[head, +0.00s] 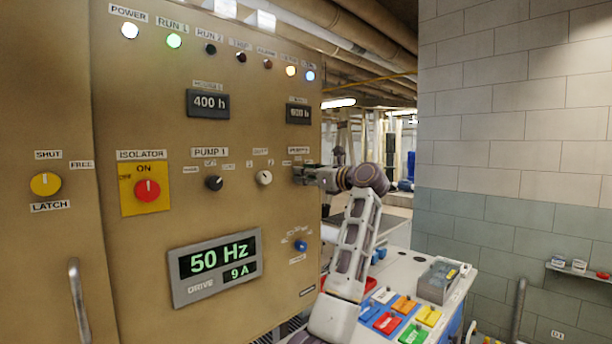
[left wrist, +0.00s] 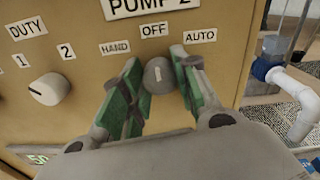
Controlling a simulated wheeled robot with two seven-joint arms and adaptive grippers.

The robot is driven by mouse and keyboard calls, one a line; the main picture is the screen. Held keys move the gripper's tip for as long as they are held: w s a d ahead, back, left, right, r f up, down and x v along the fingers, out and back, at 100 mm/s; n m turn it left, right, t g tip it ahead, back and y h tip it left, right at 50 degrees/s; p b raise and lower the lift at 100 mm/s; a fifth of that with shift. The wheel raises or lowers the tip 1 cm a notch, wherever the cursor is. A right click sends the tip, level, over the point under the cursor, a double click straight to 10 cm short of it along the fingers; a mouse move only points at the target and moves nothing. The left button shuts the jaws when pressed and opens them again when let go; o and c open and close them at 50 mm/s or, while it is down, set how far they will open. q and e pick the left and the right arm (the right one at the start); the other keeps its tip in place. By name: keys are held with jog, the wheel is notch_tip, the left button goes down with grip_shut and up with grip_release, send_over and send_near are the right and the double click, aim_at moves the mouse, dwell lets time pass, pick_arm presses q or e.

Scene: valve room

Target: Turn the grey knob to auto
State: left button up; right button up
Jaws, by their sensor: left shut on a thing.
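The grey knob (left wrist: 158,76) sits on the tan panel under the PUMP 2 plate (left wrist: 150,5), with HAND, OFF and AUTO labels fanned above it. Its white mark points about straight up, toward OFF. The AUTO label (left wrist: 200,36) is to the knob's upper right. My left gripper (left wrist: 157,84) has a green-padded finger on each side of the knob and is shut on it. In the head view my left gripper (head: 304,174) is at the panel's right edge and hides the knob. My right gripper is not in view.
A white DUTY knob (left wrist: 48,89) is left of the gripper. The panel also has a dark PUMP 1 knob (head: 214,183), a red isolator switch (head: 147,190) and a blue knob (head: 301,245) below my gripper. A bench with coloured blocks (head: 404,305) stands right of the panel.

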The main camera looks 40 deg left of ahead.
pick_arm(q)
jog(key=shift+m, duration=0.5)
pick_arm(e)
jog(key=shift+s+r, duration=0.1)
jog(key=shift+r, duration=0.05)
pick_arm(q)
jog(key=shift+m+p, duration=1.4)
jog(key=shift+m, duration=2.7)
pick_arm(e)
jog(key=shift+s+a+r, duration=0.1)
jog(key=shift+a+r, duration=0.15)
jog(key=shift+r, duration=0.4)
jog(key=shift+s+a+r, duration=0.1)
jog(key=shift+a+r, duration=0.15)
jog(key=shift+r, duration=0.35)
pick_arm(q)
jog(key=o, duration=1)
jog(key=shift+c, duration=0.2)
jog(key=shift+o, duration=0.4)
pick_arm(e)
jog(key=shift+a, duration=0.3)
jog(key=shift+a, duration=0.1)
